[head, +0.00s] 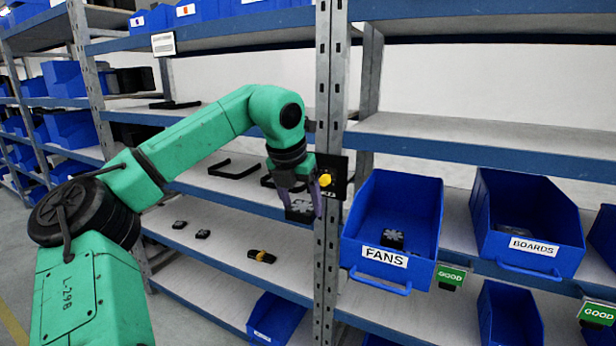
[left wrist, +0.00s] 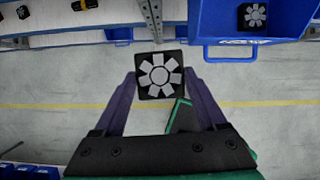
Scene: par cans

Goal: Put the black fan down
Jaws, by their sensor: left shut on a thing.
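The black fan (head: 299,209), a square with a grey bladed rotor, is held between the purple fingers of my left gripper (head: 303,203). It hangs in front of the shelving beside a grey upright, left of the blue FANS bin (head: 423,273). In the left wrist view the held fan (left wrist: 160,75) faces the camera, clasped at its left and right sides by the fingers, with floor below it. Another fan (head: 392,238) lies in the FANS bin and also shows in the left wrist view (left wrist: 254,15). My right gripper is out of view.
A blue BOARDS bin (head: 530,245) stands right of the FANS bin. The grey upright (head: 328,265) is close to the held fan. Small black parts (head: 203,234) and a yellow-black item (head: 262,256) lie on the lower left shelf, with bare room around them.

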